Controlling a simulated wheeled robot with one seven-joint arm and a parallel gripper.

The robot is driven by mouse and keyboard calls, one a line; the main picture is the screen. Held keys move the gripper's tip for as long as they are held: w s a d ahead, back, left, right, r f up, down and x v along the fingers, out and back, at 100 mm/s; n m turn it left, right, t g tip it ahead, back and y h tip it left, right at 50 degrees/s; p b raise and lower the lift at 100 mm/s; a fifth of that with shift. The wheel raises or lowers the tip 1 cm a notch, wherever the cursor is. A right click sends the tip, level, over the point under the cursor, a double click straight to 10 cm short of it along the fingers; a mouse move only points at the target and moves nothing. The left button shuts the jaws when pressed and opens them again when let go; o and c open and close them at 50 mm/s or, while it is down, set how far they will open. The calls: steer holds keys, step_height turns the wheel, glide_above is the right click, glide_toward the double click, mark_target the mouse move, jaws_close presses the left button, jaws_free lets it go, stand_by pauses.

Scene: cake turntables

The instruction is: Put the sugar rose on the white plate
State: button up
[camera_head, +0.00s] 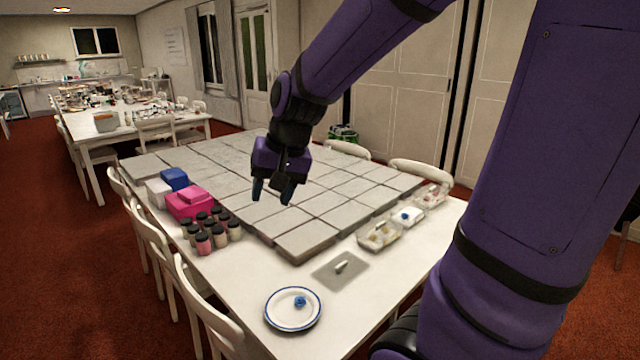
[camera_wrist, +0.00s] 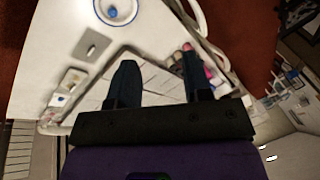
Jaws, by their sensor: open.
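A white plate (camera_head: 276,322) with a blue rim lies at the near end of the table. A small blue sugar rose (camera_head: 300,301) rests on it, right of centre. In the wrist view, the plate (camera_wrist: 130,14) is at the top edge with the blue rose (camera_wrist: 112,12) on it. My gripper (camera_head: 273,192) is open and empty, raised above the grey tiles, well away from the plate. Its two fingers (camera_wrist: 161,82) are apart in the wrist view with nothing between them.
A grey mat (camera_head: 324,274) holds a small pale nozzle-like piece. Clear trays (camera_head: 379,236) stand on the right, one white piece bearing another blue item (camera_head: 406,215). Several jars (camera_head: 203,243) and pink boxes (camera_head: 190,208) stand left. Chairs surround the white table.

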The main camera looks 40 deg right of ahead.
steer(key=s+a+r+n+t+h, duration=0.1)
steer(key=s+r+n, duration=0.2)
steer(key=s, duration=0.4)
steer(key=s+r+n+t, duration=0.1)
steer(key=s+r, duration=0.3)
steer(key=s, duration=0.4)
steer(key=shift+a+n+h, duration=0.4)
steer(key=shift+n, duration=0.5)
